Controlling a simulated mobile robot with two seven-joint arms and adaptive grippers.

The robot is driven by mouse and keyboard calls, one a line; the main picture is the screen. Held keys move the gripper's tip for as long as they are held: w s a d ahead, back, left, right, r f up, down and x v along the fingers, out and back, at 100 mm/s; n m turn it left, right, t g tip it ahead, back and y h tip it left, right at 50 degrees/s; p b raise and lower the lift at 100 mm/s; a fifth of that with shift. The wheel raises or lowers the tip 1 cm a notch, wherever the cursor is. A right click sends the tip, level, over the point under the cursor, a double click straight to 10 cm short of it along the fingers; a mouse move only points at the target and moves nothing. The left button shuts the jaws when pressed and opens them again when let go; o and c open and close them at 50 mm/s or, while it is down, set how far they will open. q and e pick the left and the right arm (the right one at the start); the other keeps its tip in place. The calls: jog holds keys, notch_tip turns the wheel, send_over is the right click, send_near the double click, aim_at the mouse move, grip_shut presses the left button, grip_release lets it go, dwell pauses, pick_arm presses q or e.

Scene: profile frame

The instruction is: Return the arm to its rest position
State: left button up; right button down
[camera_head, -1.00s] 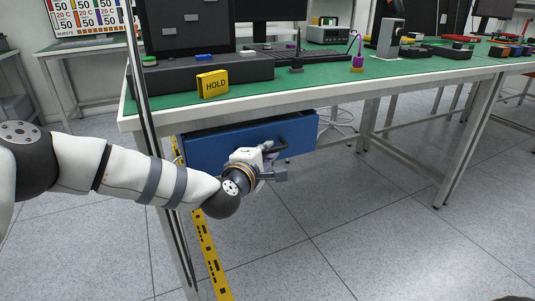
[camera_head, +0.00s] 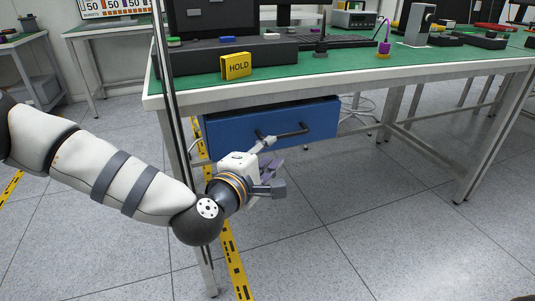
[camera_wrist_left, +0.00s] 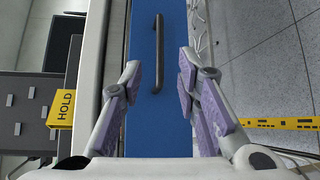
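My left gripper (camera_head: 271,167) is in front of and just below the blue drawer (camera_head: 225,133) under the workbench. The dark bar handle (camera_head: 284,136) is on the drawer front. My left arm is stretched out from the left edge, bent at the wrist. My right gripper is not in view.
The workbench (camera_head: 350,78) has a green top and a metal frame; its front leg stands close beside my left wrist. A yellow HOLD block (camera_head: 236,66) sits near the front edge. Yellow floor tape (camera_head: 232,262) runs below. Floor to the right is open.

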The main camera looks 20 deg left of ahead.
pick_arm(q)
jog(key=shift+s, duration=0.35)
